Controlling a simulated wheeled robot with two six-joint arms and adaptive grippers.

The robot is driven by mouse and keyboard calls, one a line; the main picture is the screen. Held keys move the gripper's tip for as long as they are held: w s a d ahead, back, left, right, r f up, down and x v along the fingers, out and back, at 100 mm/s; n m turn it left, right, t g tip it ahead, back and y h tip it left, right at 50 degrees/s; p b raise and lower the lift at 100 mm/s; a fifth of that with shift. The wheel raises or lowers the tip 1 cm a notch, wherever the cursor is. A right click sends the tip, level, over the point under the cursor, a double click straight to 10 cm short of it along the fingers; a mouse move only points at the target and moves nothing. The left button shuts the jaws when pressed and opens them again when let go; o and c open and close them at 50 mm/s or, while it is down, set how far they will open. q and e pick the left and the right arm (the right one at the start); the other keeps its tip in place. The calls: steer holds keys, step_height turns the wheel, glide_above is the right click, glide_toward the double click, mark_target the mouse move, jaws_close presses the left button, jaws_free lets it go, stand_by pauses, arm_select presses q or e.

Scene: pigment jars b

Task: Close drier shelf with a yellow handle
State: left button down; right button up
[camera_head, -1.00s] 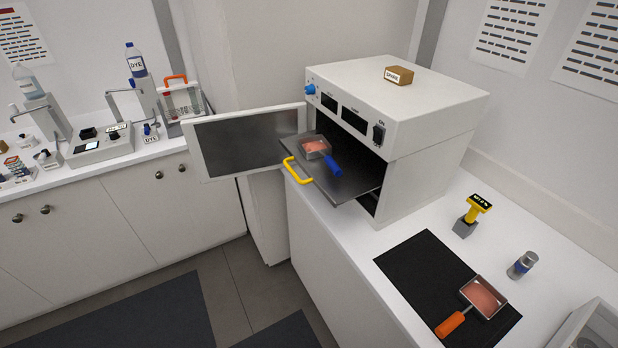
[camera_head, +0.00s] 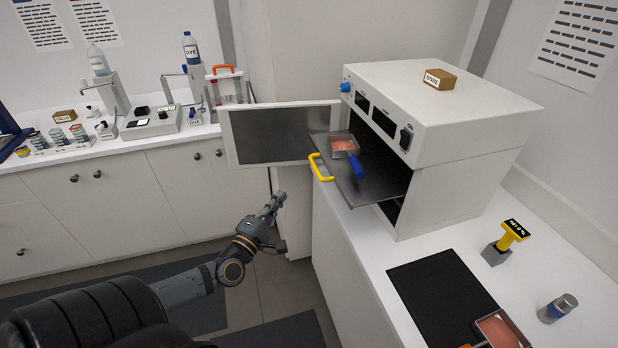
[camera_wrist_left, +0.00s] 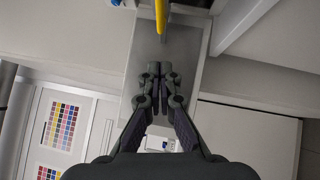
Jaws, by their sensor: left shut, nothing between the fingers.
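The drier (camera_head: 470,130) stands on the right counter with its door (camera_head: 280,137) swung open to the left. Its dark shelf (camera_head: 372,187) is pulled out of the opening. The yellow handle (camera_head: 321,168) is on the shelf's front edge. A pan with pink contents (camera_head: 344,146) and a blue handle (camera_head: 357,165) rests on the shelf. My left gripper (camera_head: 277,200) is shut and empty, left of and below the yellow handle, apart from it. In the left wrist view the closed fingers (camera_wrist_left: 160,88) point toward the yellow handle (camera_wrist_left: 160,15) at the top. My right gripper is not in view.
On the right counter are a black mat (camera_head: 440,300), an orange-handled pan (camera_head: 500,330), a yellow-topped device (camera_head: 511,235) and a small cylinder (camera_head: 558,308). A brown box (camera_head: 440,79) sits on the drier. The left counter (camera_head: 60,160) holds bottles and instruments. Floor between the counters is open.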

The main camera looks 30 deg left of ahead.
mark_target(371, 162)
arm_select(q)
steer(key=w+d+r+p, duration=0.1)
steer(key=w+d, duration=0.1)
steer(key=w, duration=0.8)
steer(key=shift+w+r, duration=0.35)
steer(key=shift+r, duration=0.05)
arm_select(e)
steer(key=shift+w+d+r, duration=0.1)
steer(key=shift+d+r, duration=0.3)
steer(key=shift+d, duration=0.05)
arm_select(q)
steer(key=w+d, duration=0.4)
steer(key=w, duration=0.1)
steer(key=w+d+b, duration=0.1)
steer(key=w+d, duration=0.3)
steer(key=w+d+b, duration=0.1)
steer(key=w+d, duration=0.3)
steer(key=w, duration=0.1)
steer(key=shift+w+d, duration=0.7)
steer(key=shift+w, duration=0.05)
steer(key=shift+r, duration=0.15)
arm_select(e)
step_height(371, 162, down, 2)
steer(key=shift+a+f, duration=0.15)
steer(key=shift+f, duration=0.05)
